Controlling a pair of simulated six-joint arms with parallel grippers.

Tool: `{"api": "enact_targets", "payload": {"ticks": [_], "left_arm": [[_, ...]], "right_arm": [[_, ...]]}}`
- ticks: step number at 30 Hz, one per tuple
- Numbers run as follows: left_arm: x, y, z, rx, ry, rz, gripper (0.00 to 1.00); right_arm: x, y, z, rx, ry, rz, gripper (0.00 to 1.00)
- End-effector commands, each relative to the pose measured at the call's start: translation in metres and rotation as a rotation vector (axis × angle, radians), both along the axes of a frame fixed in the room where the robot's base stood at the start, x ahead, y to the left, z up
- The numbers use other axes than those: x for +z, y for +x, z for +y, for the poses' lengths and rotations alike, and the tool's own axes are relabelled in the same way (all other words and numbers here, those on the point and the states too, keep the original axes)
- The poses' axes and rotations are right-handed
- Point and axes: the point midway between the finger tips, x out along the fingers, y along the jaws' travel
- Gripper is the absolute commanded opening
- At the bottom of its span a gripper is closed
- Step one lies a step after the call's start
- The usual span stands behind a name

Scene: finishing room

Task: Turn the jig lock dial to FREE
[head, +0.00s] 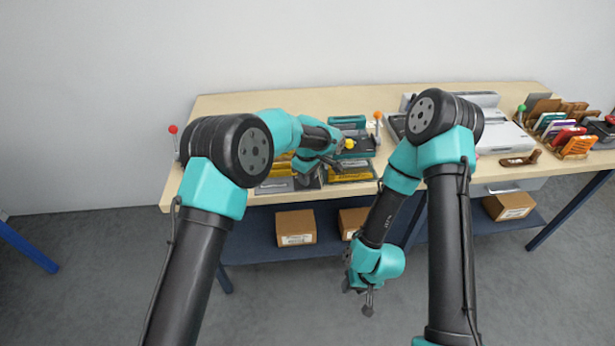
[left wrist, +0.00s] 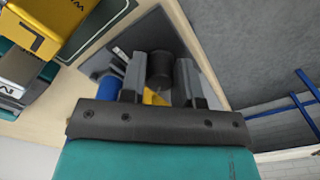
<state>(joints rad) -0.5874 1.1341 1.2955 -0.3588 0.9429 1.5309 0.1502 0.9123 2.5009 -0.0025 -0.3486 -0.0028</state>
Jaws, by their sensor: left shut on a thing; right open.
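In the left wrist view, a dark round knob (left wrist: 160,68), which looks like the jig lock dial, sits between the two fingers of my left gripper (left wrist: 161,80). The fingers are shut on its sides. A small yellow piece (left wrist: 153,97) shows just below the knob, partly hidden by the gripper. No dial marking can be read, so its setting cannot be told. In the head view, my left gripper (head: 307,178) is at the front edge of the table and hides the dial. My right gripper (head: 368,302) is open and empty, hanging low in front of the table.
Yellow and teal boxes (head: 349,170) stand beside my left gripper on the wooden table (head: 240,104). A red-knobbed post (head: 173,130) and an orange-knobbed post (head: 378,116) rise there. Wooden racks and a grey machine fill the right side. Cardboard boxes (head: 296,228) sit on the lower shelf.

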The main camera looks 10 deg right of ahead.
Motion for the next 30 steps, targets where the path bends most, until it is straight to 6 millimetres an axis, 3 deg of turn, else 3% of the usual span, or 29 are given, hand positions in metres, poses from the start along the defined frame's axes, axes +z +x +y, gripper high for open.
{"api": "enact_targets", "payload": {"ticks": [6,20,30], "left_arm": [[0.0002,0.0001,-0.0001,0.000,0.000,0.000,0.06],[0.0003,0.0002,0.0001,-0.081,0.001,-0.001,0.06],[0.0004,0.0004,0.0001,-0.319,0.001,-0.002,0.06]], "right_arm": [[0.0000,0.0000,0.0000,0.000,0.000,0.000,0.43],[0.0000,0.0000,0.0000,0.000,0.000,0.000,0.43],[0.0000,0.0000,0.0000,0.000,0.000,0.000,0.43]]}}
